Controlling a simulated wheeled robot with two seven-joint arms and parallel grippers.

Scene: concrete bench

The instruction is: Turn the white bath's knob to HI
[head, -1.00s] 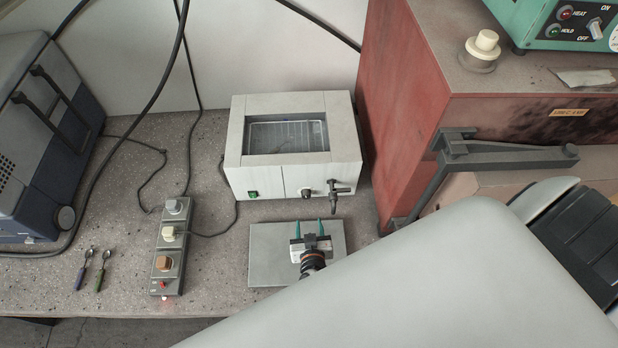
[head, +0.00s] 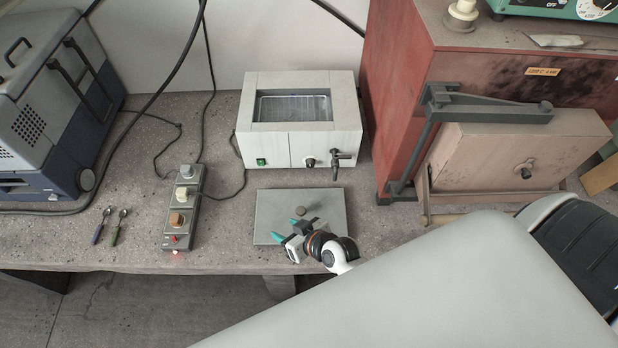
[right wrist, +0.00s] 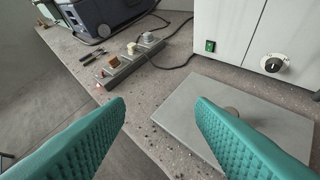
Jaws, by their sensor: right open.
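The white bath (head: 348,128) stands at the back of the bench with its basin open. Its black knob (head: 309,162) is on the front panel, between a green switch (head: 261,162) and a dark tap (head: 337,160). In the right wrist view the knob (right wrist: 273,65) sits on a pale dial at upper right; its setting is too small to read. My right gripper (head: 286,229) is open and empty, in front of the bath and over the grey plate, apart from the knob. Its teal fingers (right wrist: 161,108) spread wide in the right wrist view. My left gripper is out of view.
A grey plate (head: 268,206) with a round grip (head: 307,211) lies before the bath. A power strip (head: 182,215) with plugs and two spoons (head: 108,225) are to the left. A red furnace (head: 410,110) with a projecting door (head: 515,155) bounds the right.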

